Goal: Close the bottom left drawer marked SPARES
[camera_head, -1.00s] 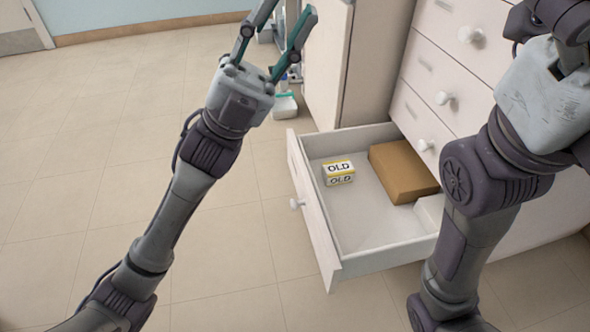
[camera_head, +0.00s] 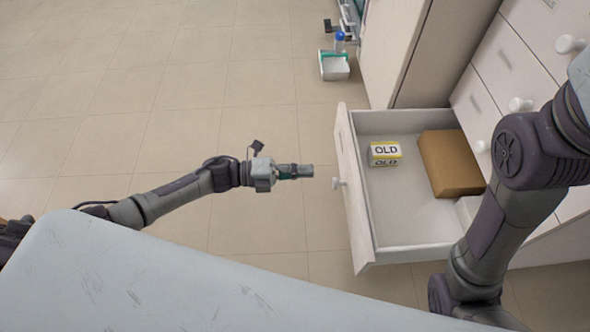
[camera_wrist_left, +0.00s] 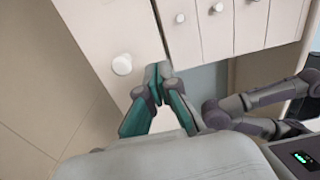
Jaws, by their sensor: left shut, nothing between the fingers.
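The bottom drawer (camera_head: 392,248) stands pulled out from the white cabinet, with a round white knob (camera_head: 338,183) on its front. No SPARES label can be read on it. Inside lie a small box marked OLD (camera_head: 385,153) and a brown box (camera_head: 452,163). My left gripper (camera_head: 308,171) is shut and empty, a short gap in front of the drawer front, pointing at it near the knob. In the left wrist view the shut fingertips (camera_wrist_left: 158,70) appear beside a drawer front with a white knob (camera_wrist_left: 122,64). My right gripper is out of view.
My right arm passes over the drawer's right side. Closed drawers with knobs (camera_head: 521,104) rise above the open one. A small white tray (camera_head: 335,66) is on the floor beyond the cabinet. The tiled floor (camera_head: 160,110) to the left is clear.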

